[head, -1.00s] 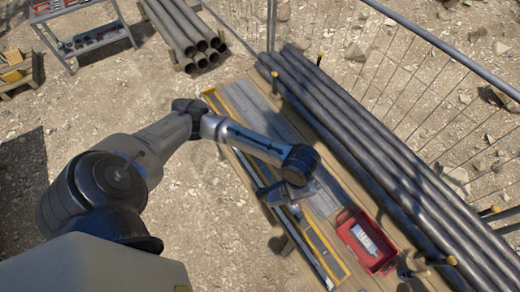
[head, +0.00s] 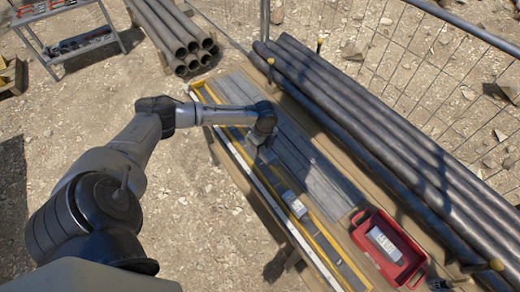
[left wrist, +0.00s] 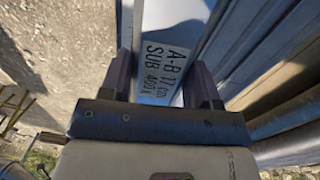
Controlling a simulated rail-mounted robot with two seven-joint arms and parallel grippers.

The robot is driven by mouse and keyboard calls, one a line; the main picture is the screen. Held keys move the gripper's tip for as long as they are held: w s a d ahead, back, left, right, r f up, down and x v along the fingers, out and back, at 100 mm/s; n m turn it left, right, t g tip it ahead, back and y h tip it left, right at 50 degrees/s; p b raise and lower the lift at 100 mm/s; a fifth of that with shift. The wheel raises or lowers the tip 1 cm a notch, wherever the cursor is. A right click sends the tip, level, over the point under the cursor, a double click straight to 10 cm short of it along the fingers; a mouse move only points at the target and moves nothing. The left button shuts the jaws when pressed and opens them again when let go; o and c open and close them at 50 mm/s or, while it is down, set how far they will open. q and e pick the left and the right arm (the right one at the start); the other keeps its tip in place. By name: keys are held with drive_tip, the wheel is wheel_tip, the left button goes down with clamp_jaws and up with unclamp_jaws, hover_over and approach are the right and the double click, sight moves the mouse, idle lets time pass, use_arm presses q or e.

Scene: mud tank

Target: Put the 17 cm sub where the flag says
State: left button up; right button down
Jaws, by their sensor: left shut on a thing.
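The sub (left wrist: 170,45) is a light grey piece whose printed label reads A-B 17 cm SUB 400 X, seen in the left wrist view. My left gripper (left wrist: 160,70) is shut on it, with a dark finger on each side. In the head view, the left gripper (head: 260,155) points down over the long yellow-edged rack on the bench. The sub is hard to make out there behind the arm. My right gripper is out of view. I cannot make out a flag for certain.
A red tray (head: 362,258) holding a white card with unreadable dark marks sits at the bench's near end. A small light block (head: 294,204) lies along the rack. Long dark pipes (head: 390,150) lie to the right, beside a wire fence. More pipes (head: 170,30) and a shelf stand behind.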

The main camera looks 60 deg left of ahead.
use_arm(q)
drive_tip(key=shift+a+f+m+b, duration=0.35)
drive_tip(key=shift+a+f, duration=0.2)
drive_tip(key=shift+a, duration=0.15)
wheel_tip(320, 180, down, 6)
drive_tip(key=b, duration=0.7)
drive_tip(key=shift+f, duration=0.1)
drive_tip(key=shift+f+b, duration=0.45)
drive_tip(key=shift+f, duration=0.6)
drive_tip(key=shift+p, duration=0.45)
drive_tip(key=shift+f, duration=0.45)
